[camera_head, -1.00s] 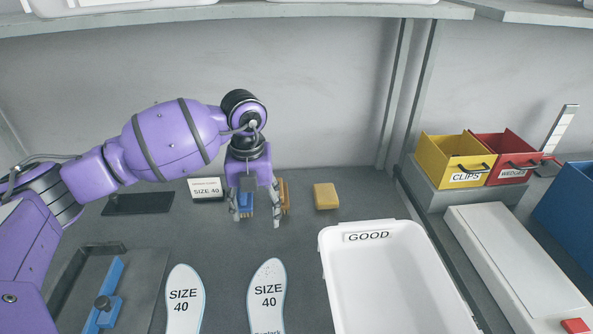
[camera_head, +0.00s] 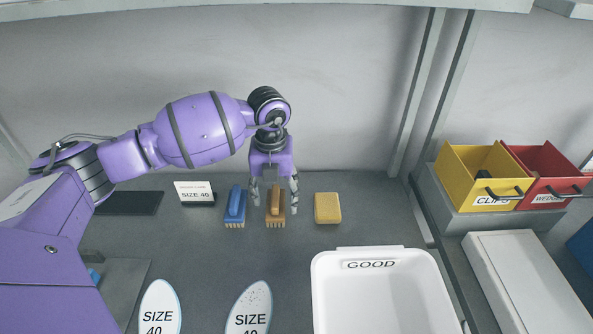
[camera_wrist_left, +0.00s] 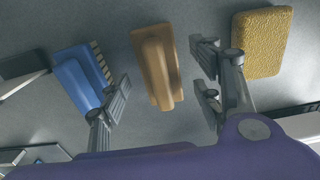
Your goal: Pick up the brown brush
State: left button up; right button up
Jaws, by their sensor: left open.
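The brown brush (camera_head: 275,203) lies on the grey table at the back, between a blue brush (camera_head: 235,205) on its left and a yellow sponge (camera_head: 327,208) on its right. My left gripper (camera_head: 274,206) is open above the brown brush, its fingers on either side of it. In the left wrist view the brown brush (camera_wrist_left: 157,66) shows between the open fingers (camera_wrist_left: 163,98), apart from both. The blue brush (camera_wrist_left: 84,80) is close to the left finger there, and the sponge (camera_wrist_left: 262,42) is beyond the right finger. My right gripper is not in view.
A white GOOD bin (camera_head: 380,303) stands in front right. Two insoles marked SIZE 40 (camera_head: 249,308) lie at the front, and a size card (camera_head: 195,193) stands back left. Yellow (camera_head: 478,175) and red (camera_head: 545,173) bins are at the right.

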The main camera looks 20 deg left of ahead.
pick_arm(q)
notch_tip(320, 180, down, 3)
jog(key=shift+r, duration=0.15)
jog(key=shift+c, duration=0.6)
jog(key=c, duration=1.1)
jog(key=shift+c, duration=0.5)
jog(key=shift+r, duration=0.15)
